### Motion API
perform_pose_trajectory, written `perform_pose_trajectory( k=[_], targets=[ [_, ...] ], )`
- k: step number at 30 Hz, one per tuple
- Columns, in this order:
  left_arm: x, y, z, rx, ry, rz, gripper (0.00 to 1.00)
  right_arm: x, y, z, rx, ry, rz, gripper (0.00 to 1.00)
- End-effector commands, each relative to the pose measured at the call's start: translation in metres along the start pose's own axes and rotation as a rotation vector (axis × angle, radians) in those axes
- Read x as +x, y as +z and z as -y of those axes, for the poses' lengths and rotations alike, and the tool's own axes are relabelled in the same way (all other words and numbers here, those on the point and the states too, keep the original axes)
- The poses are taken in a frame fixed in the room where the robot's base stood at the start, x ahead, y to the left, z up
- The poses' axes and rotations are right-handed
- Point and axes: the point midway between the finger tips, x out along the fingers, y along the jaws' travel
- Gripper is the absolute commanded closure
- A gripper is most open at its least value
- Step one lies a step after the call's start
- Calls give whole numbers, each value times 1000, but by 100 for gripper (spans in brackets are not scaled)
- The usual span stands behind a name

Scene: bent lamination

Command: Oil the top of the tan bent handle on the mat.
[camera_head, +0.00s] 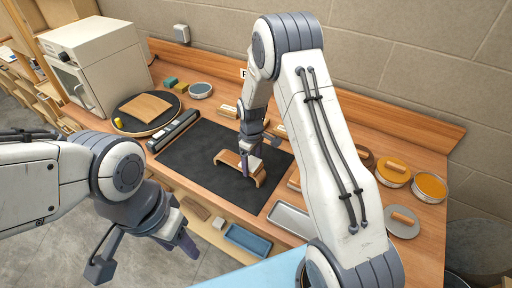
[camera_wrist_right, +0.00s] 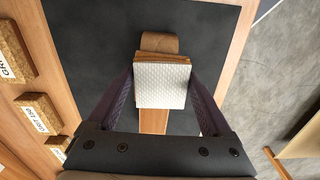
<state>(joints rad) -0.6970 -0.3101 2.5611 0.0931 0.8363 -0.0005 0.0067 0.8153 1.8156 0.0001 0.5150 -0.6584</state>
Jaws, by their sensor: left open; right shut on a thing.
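The tan bent handle (camera_head: 259,178) lies on the black mat (camera_head: 190,165), arched with its ends down. In the right wrist view, parts of the handle (camera_wrist_right: 153,121) show beyond and below a white textured pad (camera_wrist_right: 162,84). My right gripper (camera_head: 250,158) is shut on this pad, over the handle; the fingers (camera_wrist_right: 163,100) flank it in the wrist view. The pad hides the middle of the handle, and I cannot tell whether it touches. My left gripper (camera_head: 143,256) is open and empty, low at the front left, away from the mat.
Round tins with orange tops (camera_head: 430,187) stand at the right. A silver tray (camera_head: 291,220) and a blue tray (camera_head: 248,241) are at the front. A black disc with a tan board (camera_head: 146,107) and a white oven (camera_head: 95,62) are at the left. Labelled cork blocks (camera_wrist_right: 40,113) lie beside the mat.

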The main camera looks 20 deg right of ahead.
Motion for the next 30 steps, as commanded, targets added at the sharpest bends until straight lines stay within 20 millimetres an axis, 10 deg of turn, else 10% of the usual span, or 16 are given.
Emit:
perform_pose_trajectory(
  k=[18,30],
  targets=[
    [-47,-3,-3,7,0,-1,50,-71,-6,3,-8,3,-4,68],
    [-51,-3,-4,8,0,-1,50,-78,-6,4,-9,2,-3,68]
  ],
)
